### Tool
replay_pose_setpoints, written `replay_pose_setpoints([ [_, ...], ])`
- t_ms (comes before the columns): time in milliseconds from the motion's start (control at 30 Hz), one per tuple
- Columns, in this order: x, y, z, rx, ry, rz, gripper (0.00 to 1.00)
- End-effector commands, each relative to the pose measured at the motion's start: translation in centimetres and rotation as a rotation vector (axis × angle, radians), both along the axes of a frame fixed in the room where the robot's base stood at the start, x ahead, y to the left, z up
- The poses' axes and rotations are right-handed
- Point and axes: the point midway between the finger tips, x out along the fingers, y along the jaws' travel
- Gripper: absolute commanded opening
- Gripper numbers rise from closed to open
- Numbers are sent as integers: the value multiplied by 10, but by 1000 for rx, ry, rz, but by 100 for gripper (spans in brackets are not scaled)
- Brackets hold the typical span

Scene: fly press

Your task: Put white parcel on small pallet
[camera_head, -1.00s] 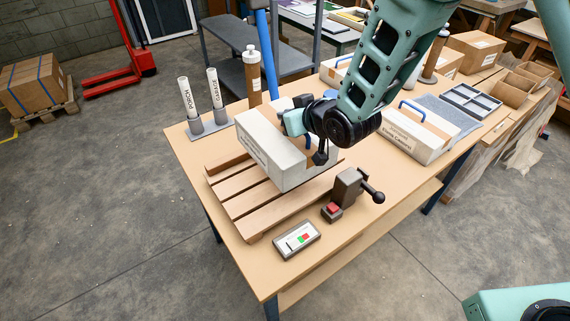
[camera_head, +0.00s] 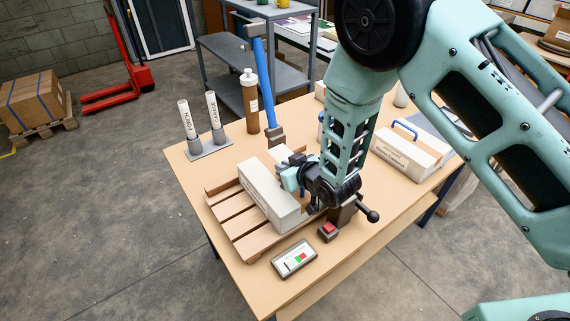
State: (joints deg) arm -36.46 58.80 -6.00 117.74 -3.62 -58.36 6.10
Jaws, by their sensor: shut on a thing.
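The white parcel (camera_head: 266,193) is a long white box at the middle of the picture, over the right part of the small pallet. The small pallet (camera_head: 226,211) is a slatted wooden pallet on the near left of the table. My gripper (camera_head: 295,178) is shut on the parcel, at its right side; the fingertips are partly hidden. The parcel looks low over the slats or touching them; I cannot tell which. Its right side is partly hidden by my gripper.
A small press with a lever (camera_head: 345,212) stands just right of the pallet, close to my arm. A control box (camera_head: 294,258) lies in front. Marked tubes in a holder (camera_head: 208,147) and a brown bottle (camera_head: 250,103) stand behind. Another white box with a blue handle (camera_head: 405,150) is at right.

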Motion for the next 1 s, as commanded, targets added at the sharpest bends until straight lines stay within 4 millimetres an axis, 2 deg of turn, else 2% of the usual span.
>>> replay_pose_setpoints([
  [367,1,1,-2,4,-5,-1,0],
  [400,0,0,-4,0,0,-1,13],
  [467,0,0,-3,0,0,-1,29],
  [500,0,0,-3,0,0,-1,32],
  [867,0,0,2,0,0,0,32],
  [1000,-12,-9,6,2,0,-2,32],
])
